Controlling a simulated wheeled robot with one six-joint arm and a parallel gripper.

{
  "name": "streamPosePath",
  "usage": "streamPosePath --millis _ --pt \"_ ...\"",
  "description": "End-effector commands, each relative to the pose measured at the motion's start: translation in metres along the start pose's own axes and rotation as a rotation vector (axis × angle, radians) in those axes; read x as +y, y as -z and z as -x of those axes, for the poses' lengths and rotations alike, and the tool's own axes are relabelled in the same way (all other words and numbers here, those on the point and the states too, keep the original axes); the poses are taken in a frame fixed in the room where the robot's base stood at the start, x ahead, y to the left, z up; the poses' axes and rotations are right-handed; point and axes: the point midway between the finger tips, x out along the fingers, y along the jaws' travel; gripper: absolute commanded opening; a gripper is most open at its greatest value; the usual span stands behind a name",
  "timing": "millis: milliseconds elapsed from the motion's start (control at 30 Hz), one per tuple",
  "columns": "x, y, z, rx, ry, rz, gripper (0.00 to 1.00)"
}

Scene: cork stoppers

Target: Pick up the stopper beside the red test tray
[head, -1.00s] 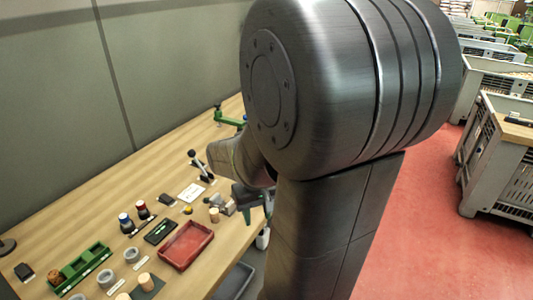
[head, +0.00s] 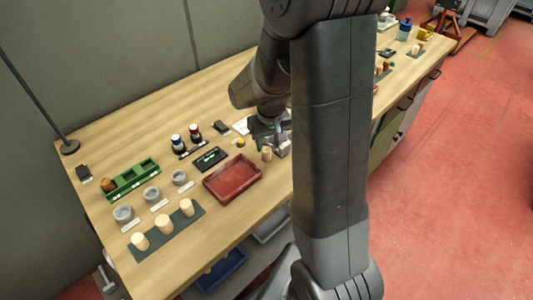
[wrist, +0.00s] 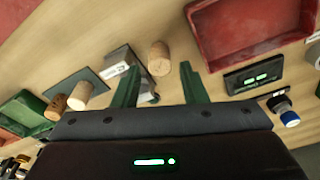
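The red test tray (head: 233,178) lies on the wooden table in the head view, and it fills the upper right of the wrist view (wrist: 255,35). A light cork stopper (head: 266,153) stands just right of the tray's far corner; in the wrist view this stopper (wrist: 160,58) shows beyond the fingertips, roughly between them. My gripper (wrist: 159,68) is open, with its two green fingers apart and nothing between them that I can see. In the head view my gripper (head: 268,127) is close to the stopper, partly hidden by my arm.
Several stoppers stand on a grey mat (head: 151,254) at the front left. Grey dishes, a green tray (head: 132,180), dark bottles and a black display (head: 210,158) sit near the red tray.

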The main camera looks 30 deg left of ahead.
Motion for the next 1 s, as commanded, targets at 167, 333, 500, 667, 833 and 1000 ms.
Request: streamPosePath --millis 167,333,500,667,833,1000 --pt "0.000 0.000 -0.008 -0.001 0.000 0.000 0.39" --pt "0.001 0.005 -0.022 -0.004 0.000 -0.001 0.39" --pt "0.001 0.009 -0.042 -0.004 0.000 0.000 0.39" --pt "0.001 0.010 -0.055 -0.002 0.000 0.000 0.39" --pt "0.001 0.010 -0.058 0.000 0.000 0.000 0.39" --pt "0.001 0.010 -0.058 0.000 0.000 0.000 0.31"
